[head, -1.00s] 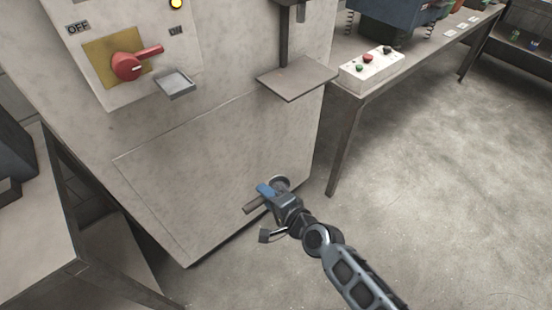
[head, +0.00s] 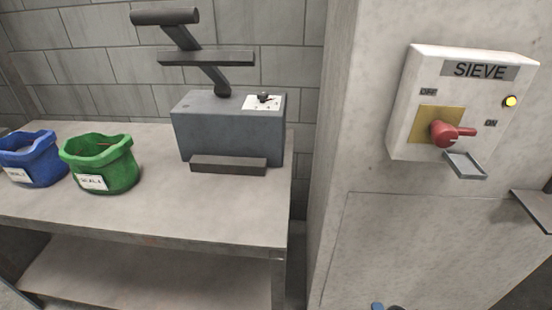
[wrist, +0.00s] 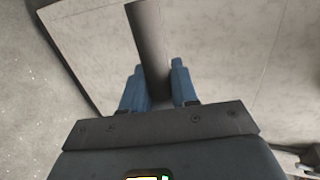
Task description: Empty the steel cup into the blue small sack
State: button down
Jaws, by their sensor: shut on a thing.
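The blue small sack (head: 30,160) stands open on the bench at the left edge of the head view, with a white label on its front. In the wrist view my gripper (wrist: 156,84) is shut on a grey bar, which looks like the handle of the steel cup (wrist: 147,38). The cup's bowl and its contents do not show in the wrist view. In the head view only a blue fingertip and a bit of dark rim show at the bottom edge, well right of the sack.
A green sack (head: 100,165) stands right beside the blue one. A grey machine (head: 228,130) with a lever sits farther right on the bench (head: 200,222). A tall cabinet with a SIEVE switch box (head: 462,110) stands to the right. A lower shelf (head: 150,280) lies under the bench.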

aim_at(30, 159)
jog(key=i+j+u, duration=0.1)
jog(key=j, duration=0.55)
jog(key=i+j+u, duration=0.15)
jog(key=j, duration=0.5)
jog(key=i+j+u, duration=0.1)
jog(key=j, duration=0.55)
jog(key=i+j+u, duration=0.15)
jog(key=j, duration=0.5)
jog(key=i+j+u, duration=0.1)
jog(key=j, duration=0.5)
jog(key=i+j+u, duration=0.15)
jog(key=i+j, duration=0.15)
jog(key=j, duration=0.25)
jog(key=i+j+u, duration=0.1)
jog(key=i+j, duration=0.15)
jog(key=j, duration=0.3)
jog(key=i+j+u, duration=0.15)
jog(key=j, duration=0.4)
jog(key=i, duration=0.1)
